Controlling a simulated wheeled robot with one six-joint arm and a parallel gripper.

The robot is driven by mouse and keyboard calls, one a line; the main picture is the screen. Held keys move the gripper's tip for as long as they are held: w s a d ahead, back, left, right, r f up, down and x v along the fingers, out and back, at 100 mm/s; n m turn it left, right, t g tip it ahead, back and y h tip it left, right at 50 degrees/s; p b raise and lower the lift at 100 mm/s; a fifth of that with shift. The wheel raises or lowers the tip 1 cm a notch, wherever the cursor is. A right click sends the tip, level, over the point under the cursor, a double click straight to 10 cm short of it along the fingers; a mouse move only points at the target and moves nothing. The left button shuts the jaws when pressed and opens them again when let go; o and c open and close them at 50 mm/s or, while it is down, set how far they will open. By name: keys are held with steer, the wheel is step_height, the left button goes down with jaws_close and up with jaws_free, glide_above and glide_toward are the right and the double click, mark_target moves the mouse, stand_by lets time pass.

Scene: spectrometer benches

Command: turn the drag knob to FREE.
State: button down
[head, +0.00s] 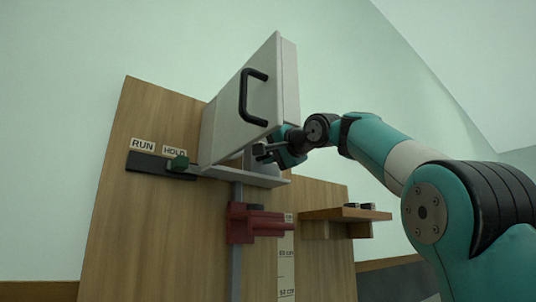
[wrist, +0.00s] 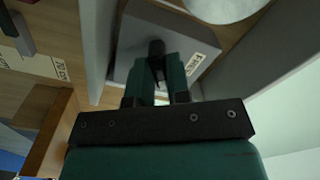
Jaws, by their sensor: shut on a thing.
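The drag knob (wrist: 157,47) is a small dark knob on a grey block, seen in the wrist view between my fingertips. My gripper (wrist: 158,74) is shut on it, with its green fingers on either side. A small white label (wrist: 195,63) sits on the block right of the knob; I cannot read it surely. In the head view my gripper (head: 263,152) reaches in from the right, under the tilted pale box (head: 235,112) with a black handle (head: 246,96). The knob's own turn cannot be told from these frames.
A grey carriage plate (head: 245,176) rides a vertical rail (head: 236,255) on a wooden panel. A red clamp (head: 240,224) is below it. A wooden shelf (head: 335,215) juts out at right.

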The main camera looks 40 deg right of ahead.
steer(key=n, duration=1.1)
steer(key=shift+n, duration=0.3)
stand_by(0.4)
steer(key=c, duration=1.1)
jaws_free()
steer(key=shift+s+b, duration=0.1)
steer(key=shift+b, duration=0.25)
steer(key=shift+s+d, duration=0.1)
steer(key=shift+s, duration=0.2)
steer(key=shift+s+d, duration=0.15)
steer(key=shift+s, duration=4)
steer(key=shift+s+d, duration=0.1)
steer(key=shift+s, duration=4.05)
